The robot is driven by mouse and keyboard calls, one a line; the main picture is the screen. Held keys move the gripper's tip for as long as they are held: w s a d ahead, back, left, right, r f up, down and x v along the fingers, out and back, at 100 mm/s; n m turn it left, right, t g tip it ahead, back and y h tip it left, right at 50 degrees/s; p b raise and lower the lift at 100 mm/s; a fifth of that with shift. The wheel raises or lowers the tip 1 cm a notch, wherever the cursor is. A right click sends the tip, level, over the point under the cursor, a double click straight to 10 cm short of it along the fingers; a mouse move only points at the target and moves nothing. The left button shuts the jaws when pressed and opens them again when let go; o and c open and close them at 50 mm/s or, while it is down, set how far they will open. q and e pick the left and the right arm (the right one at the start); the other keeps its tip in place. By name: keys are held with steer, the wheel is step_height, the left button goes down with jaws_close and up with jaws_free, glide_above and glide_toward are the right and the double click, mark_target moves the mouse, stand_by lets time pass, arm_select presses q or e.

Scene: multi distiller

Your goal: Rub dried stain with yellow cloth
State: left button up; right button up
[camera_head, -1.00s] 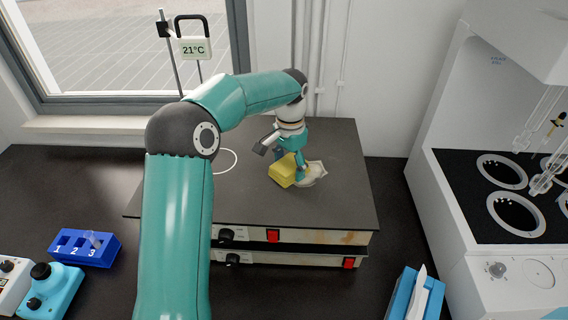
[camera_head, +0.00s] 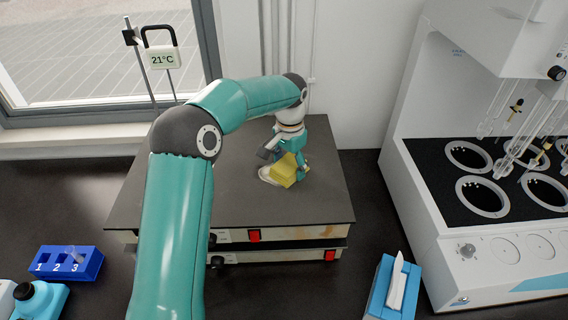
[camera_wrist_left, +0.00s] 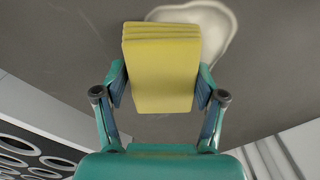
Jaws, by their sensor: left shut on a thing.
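The yellow cloth (camera_head: 289,172), a folded block, is on the dark top of the hot plate (camera_head: 235,207). It also shows in the left wrist view (camera_wrist_left: 160,65). My left gripper (camera_head: 286,162) is shut on it, with one finger on each side, as the left wrist view (camera_wrist_left: 160,82) shows. The pale dried stain (camera_head: 265,174) sticks out at the left of the cloth in the head view. In the wrist view the stain (camera_wrist_left: 218,22) shows beyond and right of the cloth; the cloth hides part of it. My right gripper is out of view.
A white machine (camera_head: 400,190) with round wells and hanging glassware stands at the right. A blue tissue box (camera_head: 380,290) is at the front right. A blue numbered rack (camera_head: 85,268) is at the left. A stand with a 21°C display (camera_head: 163,58) is behind the plate.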

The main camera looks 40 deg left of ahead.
arm_select(q)
steer(key=shift+w+d+p, duration=0.45)
steer(key=shift+w+d, duration=0.05)
steer(key=shift+d, duration=0.2)
steer(key=shift+w+d+f+p, duration=0.1)
steer(key=shift+w+d+p, duration=0.3)
steer(key=shift+w+d, duration=0.4)
steer(key=shift+s, duration=0.1)
